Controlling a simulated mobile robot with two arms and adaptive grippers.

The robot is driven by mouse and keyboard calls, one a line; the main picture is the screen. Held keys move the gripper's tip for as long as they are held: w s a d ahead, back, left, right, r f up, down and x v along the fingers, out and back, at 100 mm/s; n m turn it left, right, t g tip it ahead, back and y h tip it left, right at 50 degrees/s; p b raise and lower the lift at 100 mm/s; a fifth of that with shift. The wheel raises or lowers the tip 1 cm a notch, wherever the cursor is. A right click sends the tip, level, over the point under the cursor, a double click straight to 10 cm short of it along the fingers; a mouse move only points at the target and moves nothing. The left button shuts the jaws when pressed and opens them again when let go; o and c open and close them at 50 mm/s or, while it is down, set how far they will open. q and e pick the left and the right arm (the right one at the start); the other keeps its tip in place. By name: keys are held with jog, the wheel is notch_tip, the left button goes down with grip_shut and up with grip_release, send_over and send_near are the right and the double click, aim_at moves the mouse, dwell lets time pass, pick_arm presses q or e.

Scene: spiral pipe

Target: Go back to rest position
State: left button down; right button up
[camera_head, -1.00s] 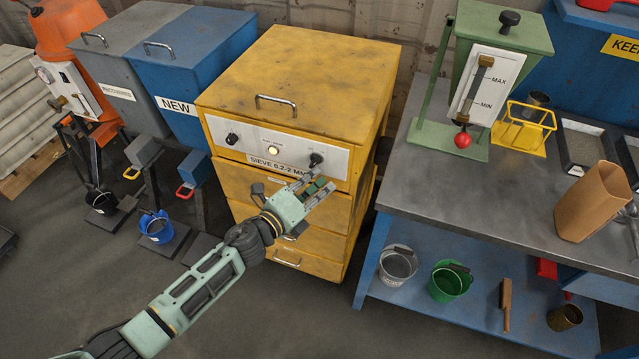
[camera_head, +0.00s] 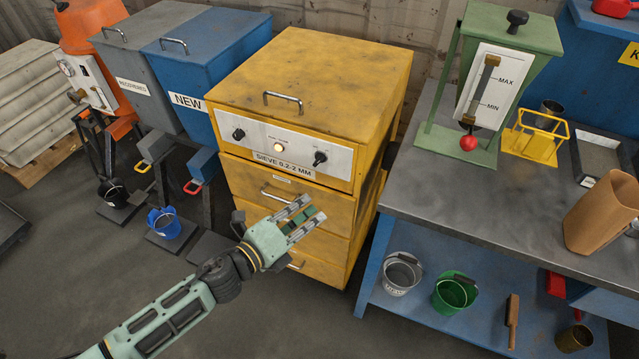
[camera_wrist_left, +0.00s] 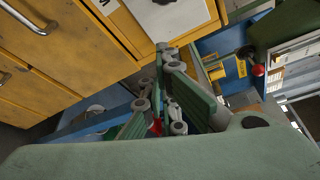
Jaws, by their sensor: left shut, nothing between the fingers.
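My left gripper (camera_head: 304,216) shows in the head view in front of the drawers of the yellow sieve cabinet (camera_head: 330,75). It is shut and holds nothing. Its arm comes in from the lower left. In the left wrist view its green-padded fingers (camera_wrist_left: 170,95) are close together with no object between them, and the yellow drawers stand at the left. A gap between gripper and cabinet cannot be judged. My right gripper is not in view.
A grey workbench (camera_head: 470,190) with a green hopper (camera_head: 510,40) and a brown paper container (camera_head: 602,212) stands at right. Buckets, including a green one (camera_head: 455,292), sit on its lower shelf. Blue (camera_head: 205,65) and grey bins stand at left. The floor at lower left is clear.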

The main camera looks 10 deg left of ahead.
pick_arm(q)
jog(key=shift+a, duration=0.2)
jog(key=s+a+f+n+g+y, duration=0.1)
jog(key=s+a+f+n+y, duration=0.3)
jog(key=f, duration=0.6)
jog(key=s+a+f+n+g+y, duration=0.1)
jog(key=s+a+f+n, duration=0.1)
jog(key=a+f+n, duration=0.55)
jog(key=s+a+f+n+g+y, duration=0.2)
jog(key=s+f+n+y, duration=0.1)
jog(key=f, duration=0.9)
jog(key=s+a+f+n+g+y, duration=0.1)
jog(key=s+a+f+n+g, duration=0.2)
jog(key=s+f+n, duration=0.7)
jog(key=s+f+n+g, duration=0.1)
jog(key=s+f, duration=0.3)
jog(key=s, duration=0.8)
jog(key=s+d+f+n+g, duration=0.1)
jog(key=s+f+g, duration=0.3)
jog(key=s, duration=0.9)
jog(key=shift+s+d+f+n+y, duration=0.2)
jog(key=shift+s+d+n+y, duration=0.1)
jog(key=shift+n, duration=0.15)
